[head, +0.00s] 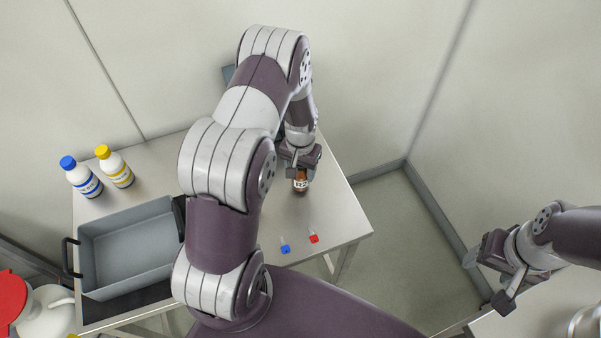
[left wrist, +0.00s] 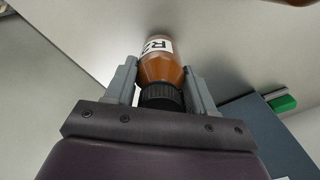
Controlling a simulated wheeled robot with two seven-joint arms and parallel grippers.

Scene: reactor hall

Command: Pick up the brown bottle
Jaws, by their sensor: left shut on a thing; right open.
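The brown bottle (head: 301,181) has a white label and stands near the right side of the metal table (head: 335,215). My left gripper (head: 300,165) is above it and shut on its upper part. In the left wrist view the brown bottle (left wrist: 161,65), with its black cap, lies between the two grey fingers of my left gripper (left wrist: 163,85). Whether its base touches the table cannot be told. My right gripper (head: 487,272) is open and empty at the far right, away from the table.
A grey tray (head: 130,215) with dark handles sits at the table's left. A blue-capped bottle (head: 82,178) and a yellow-capped bottle (head: 115,167) stand behind it. A blue tag (head: 285,249) and a red tag (head: 314,238) lie near the front edge. A green block (left wrist: 284,103) shows in the left wrist view.

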